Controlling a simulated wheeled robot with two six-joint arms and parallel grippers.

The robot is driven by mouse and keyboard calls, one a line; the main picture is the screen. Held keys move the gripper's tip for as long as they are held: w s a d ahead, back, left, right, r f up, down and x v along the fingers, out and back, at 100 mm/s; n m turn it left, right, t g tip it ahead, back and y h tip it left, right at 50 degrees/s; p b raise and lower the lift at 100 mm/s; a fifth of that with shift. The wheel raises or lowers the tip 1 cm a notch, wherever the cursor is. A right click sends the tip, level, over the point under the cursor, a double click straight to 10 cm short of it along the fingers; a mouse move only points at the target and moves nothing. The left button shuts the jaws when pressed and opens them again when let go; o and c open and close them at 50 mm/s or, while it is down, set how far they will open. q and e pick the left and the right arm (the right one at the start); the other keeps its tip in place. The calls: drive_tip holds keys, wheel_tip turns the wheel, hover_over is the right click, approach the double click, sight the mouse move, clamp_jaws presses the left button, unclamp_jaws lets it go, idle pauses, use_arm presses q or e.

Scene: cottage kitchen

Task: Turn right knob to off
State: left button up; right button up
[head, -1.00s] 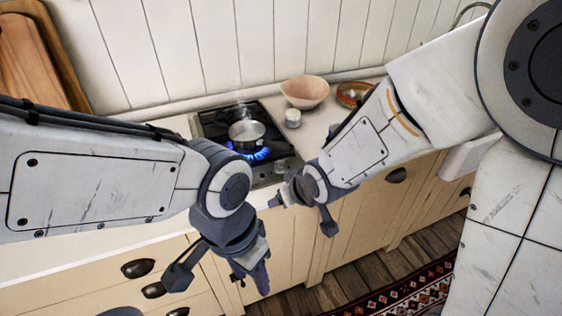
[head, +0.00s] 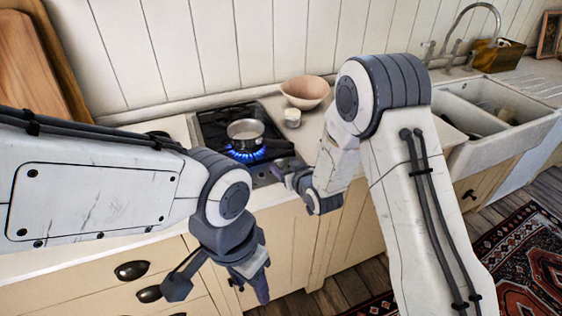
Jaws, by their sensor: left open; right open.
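The black stove (head: 208,122) is set into the counter, with a steel pot (head: 246,131) on it. A blue flame (head: 246,155) burns under the pot. My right gripper (head: 291,179) is open at the stove's front right corner, over the front panel (head: 262,177). It covers the area where the right knob would be, so I cannot make out the knob or whether I touch it. My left gripper (head: 221,284) is open and empty, low in front of the drawers, away from the stove.
A pinkish bowl (head: 306,92) and a small white jar (head: 292,118) stand on the counter right of the stove. A white sink (head: 500,135) with a tap (head: 480,32) is farther right. Cutting boards (head: 22,60) lean at the left wall. A patterned rug (head: 515,255) lies on the floor.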

sight(280, 163)
drive_tip(key=shift+x, duration=1.75)
clamp_jaws()
